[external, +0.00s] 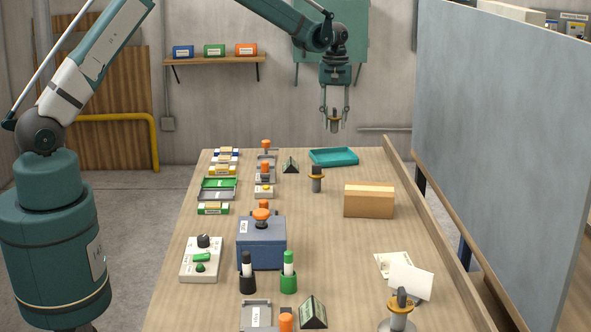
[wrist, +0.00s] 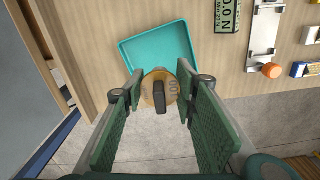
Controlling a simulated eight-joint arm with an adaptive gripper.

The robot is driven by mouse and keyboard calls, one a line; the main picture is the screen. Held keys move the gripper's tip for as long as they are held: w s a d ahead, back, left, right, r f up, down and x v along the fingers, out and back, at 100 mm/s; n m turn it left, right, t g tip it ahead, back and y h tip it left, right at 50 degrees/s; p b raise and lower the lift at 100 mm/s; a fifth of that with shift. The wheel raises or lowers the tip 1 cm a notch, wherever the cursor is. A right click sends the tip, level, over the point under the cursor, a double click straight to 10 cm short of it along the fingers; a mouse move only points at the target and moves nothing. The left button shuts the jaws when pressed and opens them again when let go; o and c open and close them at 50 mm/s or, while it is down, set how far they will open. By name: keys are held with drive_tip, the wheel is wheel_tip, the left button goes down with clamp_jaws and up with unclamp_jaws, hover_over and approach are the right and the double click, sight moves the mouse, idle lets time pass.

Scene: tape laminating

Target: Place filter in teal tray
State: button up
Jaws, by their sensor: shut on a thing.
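My gripper (external: 334,122) is shut on the filter (external: 334,115), a grey upright piece with a brass-coloured flange. It hangs in the air above the far end of the table. In the wrist view the filter (wrist: 160,97) sits between the two green padded fingers, its round brass flange and dark handle facing the camera. The teal tray (external: 333,157) is shallow and lies at the table's far edge, below the gripper. In the wrist view the tray (wrist: 158,47) appears just above the filter and looks empty; the filter hides part of its near edge.
A similar brass-flanged piece (external: 317,180) stands on the table in front of the tray, and another (external: 400,312) near the front right. A cardboard box (external: 369,200) stands at the right. A grey panel (external: 500,150) rises along the right side. Small devices crowd the left side.

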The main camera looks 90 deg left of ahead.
drive_tip(key=shift+f, duration=2.95)
drive_tip(key=shift+f, duration=0.1)
drive_tip(key=shift+f, duration=1.75)
drive_tip(key=shift+f, duration=0.15)
drive_tip(key=o, duration=0.9)
drive_tip(key=shift+r, duration=0.2)
wheel_tip(320, 180, up, 12)
drive_tip(key=shift+f, duration=0.1)
